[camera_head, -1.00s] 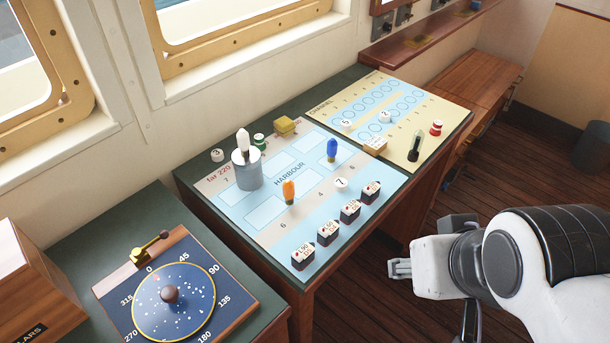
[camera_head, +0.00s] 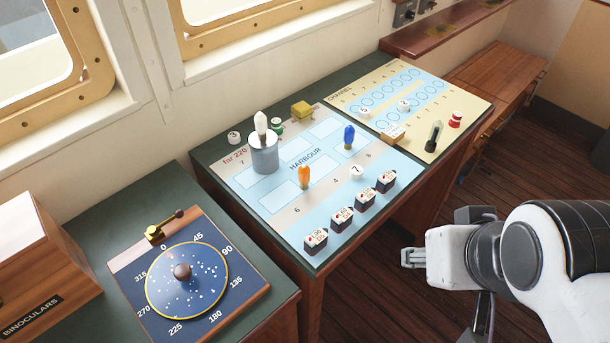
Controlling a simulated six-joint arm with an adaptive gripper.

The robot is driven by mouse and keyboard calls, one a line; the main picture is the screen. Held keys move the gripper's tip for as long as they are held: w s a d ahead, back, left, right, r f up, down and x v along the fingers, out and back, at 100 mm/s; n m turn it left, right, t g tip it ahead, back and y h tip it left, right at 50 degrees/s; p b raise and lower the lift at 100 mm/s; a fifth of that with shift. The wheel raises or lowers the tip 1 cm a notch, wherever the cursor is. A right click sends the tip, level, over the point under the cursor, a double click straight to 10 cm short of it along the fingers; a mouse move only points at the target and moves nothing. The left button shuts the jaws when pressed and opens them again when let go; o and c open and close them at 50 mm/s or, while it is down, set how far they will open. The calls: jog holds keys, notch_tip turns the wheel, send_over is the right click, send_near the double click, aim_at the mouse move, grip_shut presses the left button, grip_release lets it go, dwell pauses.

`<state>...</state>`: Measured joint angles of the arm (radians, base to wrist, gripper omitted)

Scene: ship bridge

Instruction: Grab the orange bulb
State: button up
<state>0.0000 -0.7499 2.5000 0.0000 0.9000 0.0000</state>
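The orange bulb (camera_head: 304,176) stands upright on the light blue and beige harbour chart (camera_head: 262,203), left of the middle of the picture. My gripper (camera_head: 412,257) is at the lower right, in front of the table edge and well apart from the bulb. It points left. Its fingers are small and seen from the side, so I cannot tell whether they are open or shut. I see nothing held in it.
A blue bulb (camera_head: 349,137) stands behind the orange one. A white bulb tops a grey cylinder (camera_head: 264,158) to its left. Several dark blocks (camera_head: 341,219) line the chart's front edge, with a numbered white disc (camera_head: 357,171) behind them. A compass board (camera_head: 186,277) lies at left.

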jog(key=shift+o, duration=0.6)
jog(key=w+d+n+t+h, duration=0.1)
jog(key=w+d+n+t, duration=0.15)
jog(key=w, duration=1.05)
jog(key=w+d+n+t, duration=0.2)
jog(key=w+d+t, duration=0.1)
jog(key=w, duration=1)
jog(key=w+a+f+n+y, duration=0.3)
jog(key=w+a, duration=0.1)
jog(key=s+a+f+n+g+y, duration=0.1)
jog(key=a+f+y, duration=0.2)
jog(key=a, duration=0.1)
jog(key=s+a+f+n+g+y, duration=0.1)
jog(key=a+f+n+y, duration=0.1)
jog(key=a+f+y, duration=0.1)
jog(key=s+a+f+n+g+y, duration=0.1)
jog(key=a+f+g+y, duration=0.1)
jog(key=a+f+y, duration=0.1)
jog(key=shift+s+a+f+n, duration=0.1)
jog(key=shift+a+f+n, duration=0.05)
jog(key=shift+a, duration=0.3)
jog(key=shift+a+f+n, duration=0.1)
jog(key=shift+a+f, duration=0.05)
jog(key=shift+a, duration=0.25)
jog(key=shift+s+a+f+g+y, duration=0.25)
jog(key=shift+s+a+y, duration=0.15)
jog(key=shift+s, duration=0.1)
